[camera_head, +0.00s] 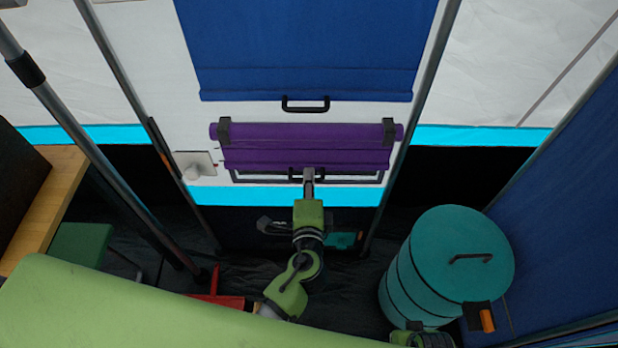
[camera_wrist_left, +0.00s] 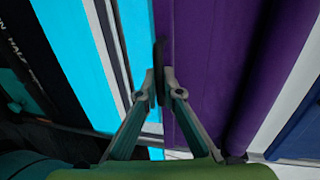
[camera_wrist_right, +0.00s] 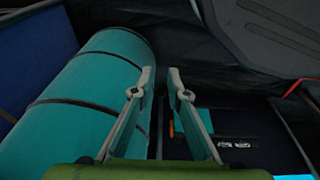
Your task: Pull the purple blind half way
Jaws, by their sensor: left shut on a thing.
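The purple blind (camera_head: 306,158) is a short roll with a little fabric below it, mounted on the white tent wall; it also shows in the left wrist view (camera_wrist_left: 205,60). A black handle sits at its lower edge, and part of it shows in the left wrist view (camera_wrist_left: 159,70). My left gripper (camera_head: 308,176) is at this handle, and its fingers in the left wrist view (camera_wrist_left: 161,84) are shut on it. My right gripper (camera_wrist_right: 161,80) is open and empty, low beside the teal barrel; its fingers are hidden in the head view.
A blue blind (camera_head: 305,50) with a black handle (camera_head: 305,104) hangs above the purple one. A teal barrel (camera_head: 455,255) stands at the right. A wooden table (camera_head: 50,205) is at the left. Grey tent poles (camera_head: 410,110) flank the blinds.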

